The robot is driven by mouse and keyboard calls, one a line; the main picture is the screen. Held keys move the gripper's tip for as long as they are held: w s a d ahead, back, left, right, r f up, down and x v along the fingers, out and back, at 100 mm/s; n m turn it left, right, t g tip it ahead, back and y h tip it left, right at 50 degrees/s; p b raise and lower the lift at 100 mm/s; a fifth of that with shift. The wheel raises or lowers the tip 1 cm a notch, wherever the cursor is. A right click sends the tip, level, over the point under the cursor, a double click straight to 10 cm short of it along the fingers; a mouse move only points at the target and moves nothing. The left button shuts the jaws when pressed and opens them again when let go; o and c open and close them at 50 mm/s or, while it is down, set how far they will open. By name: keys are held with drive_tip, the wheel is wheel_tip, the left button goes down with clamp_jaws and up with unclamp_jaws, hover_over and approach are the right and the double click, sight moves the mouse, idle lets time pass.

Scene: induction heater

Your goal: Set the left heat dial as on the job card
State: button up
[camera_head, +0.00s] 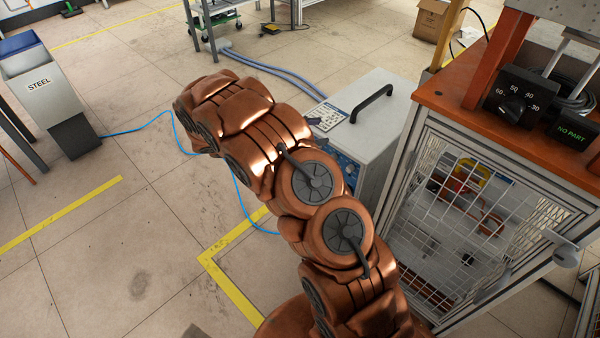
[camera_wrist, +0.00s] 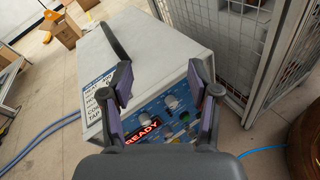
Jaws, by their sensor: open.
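The induction heater (camera_head: 385,100) is a pale grey box with a black handle, standing on the floor beside the cage. In the wrist view the heater (camera_wrist: 150,50) lies just beyond my gripper (camera_wrist: 160,82), which is open and empty, with its fingers apart. Its blue front panel (camera_wrist: 155,107) shows between the fingers, with a red READY display (camera_wrist: 142,132) and small pale knobs, one of them a knob (camera_wrist: 171,102). I cannot read their settings, and the fingers cover parts of the panel. The job card (camera_wrist: 97,88) lies on the heater's top; it also shows in the head view (camera_head: 326,116), its text too small to read.
A wire cage (camera_head: 470,210) stands close to the heater's right in the head view. On its orange top are a black dial box (camera_head: 520,95) and a NO PART display (camera_head: 571,134). Blue hoses (camera_head: 275,70) run behind the heater.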

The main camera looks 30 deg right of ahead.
drive_tip(key=w+a+f+n+t+h+b, duration=0.15)
drive_tip(key=w+f+n+t+b, duration=0.35)
drive_tip(key=f, duration=0.9)
drive_tip(key=w+a+f+n+t+h+b, duration=0.15)
drive_tip(key=w+f+n+b, duration=0.45)
drive_tip(key=f, duration=0.9)
drive_tip(key=w+d+m+b, duration=0.1)
drive_tip(key=w+d+m, duration=0.1)
drive_tip(key=d, duration=0.4)
drive_tip(key=shift+w+r+t+y, duration=0.35)
drive_tip(key=shift+y, duration=0.05)
drive_tip(key=c, duration=1.2)
drive_tip(key=shift+o, duration=0.2)
